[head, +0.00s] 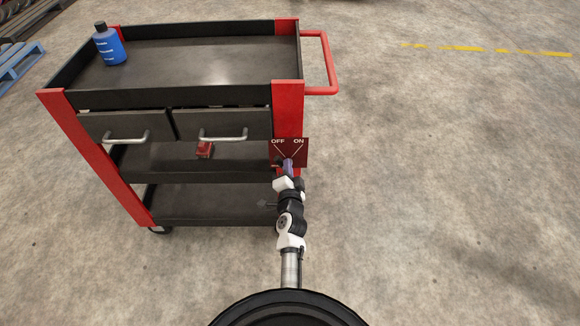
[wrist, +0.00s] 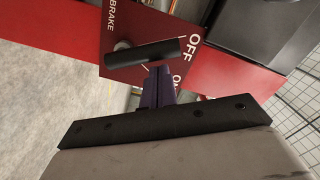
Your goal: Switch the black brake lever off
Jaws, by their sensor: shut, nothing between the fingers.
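The black brake lever (wrist: 145,52) is on a dark red panel (wrist: 112,20) marked BRAKE, OFF and ON. In the wrist view it reaches from its pivot toward the OFF label, and a white line toward ON shows beside it. In the head view the panel (head: 303,149) is on the cart's front right post, and the lever is mostly hidden by my gripper. My gripper (wrist: 158,70) has purple fingers, shut and empty. Their tips are at the ON side of the lever, very close to it; I cannot tell whether they touch.
The panel is on a black and red tool cart (head: 290,95) with two drawers, lower shelves and a red side handle (head: 330,62). A blue bottle (head: 110,46) stands on top. A small red object (head: 205,149) is on the middle shelf. The floor to the right is clear.

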